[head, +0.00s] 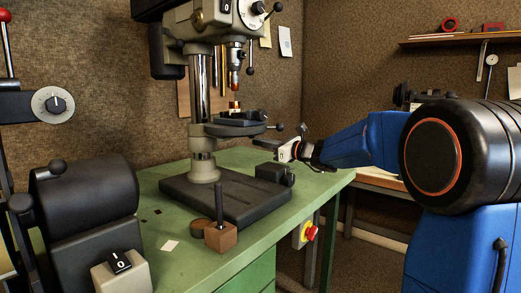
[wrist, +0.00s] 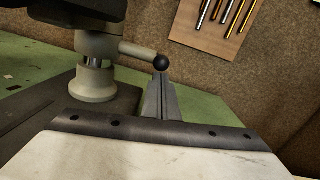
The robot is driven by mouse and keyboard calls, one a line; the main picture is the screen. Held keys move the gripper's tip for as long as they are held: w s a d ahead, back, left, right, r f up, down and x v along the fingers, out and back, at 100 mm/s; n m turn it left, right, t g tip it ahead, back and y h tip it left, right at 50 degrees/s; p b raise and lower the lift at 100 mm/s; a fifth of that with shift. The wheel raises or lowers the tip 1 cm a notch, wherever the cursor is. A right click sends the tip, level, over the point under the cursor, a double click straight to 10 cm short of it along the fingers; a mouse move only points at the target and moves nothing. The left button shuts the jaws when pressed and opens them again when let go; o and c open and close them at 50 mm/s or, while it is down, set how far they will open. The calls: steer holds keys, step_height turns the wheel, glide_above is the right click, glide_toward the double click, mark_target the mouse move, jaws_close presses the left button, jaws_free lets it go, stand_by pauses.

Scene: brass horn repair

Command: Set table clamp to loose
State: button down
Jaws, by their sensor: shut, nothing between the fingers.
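The drill press table (head: 235,128) sits on its pale column (head: 203,140). In the wrist view a pale collar (wrist: 97,45) on the column carries the clamp lever (wrist: 132,47), which points right and ends in a black ball knob (wrist: 161,62). My gripper (head: 262,144) is at the right of the press, just below table height. In the wrist view its fingers (wrist: 162,80) are together and empty, their tips overlapping the underside of the knob; I cannot tell whether they touch it. In the head view I cannot make out this lever for certain.
A black-knobbed handle (head: 279,127) sticks out right of the table, close above my gripper. A dark vise-like block (head: 273,173) stands on the press base (head: 225,200) below. A wooden block with a rod (head: 220,236) stands on the green bench (head: 262,236).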

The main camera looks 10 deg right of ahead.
steer(key=shift+w+a+r, duration=0.15)
steer(key=shift+r, duration=2.25)
steer(key=v, duration=1.7)
steer(key=shift+f, duration=0.1)
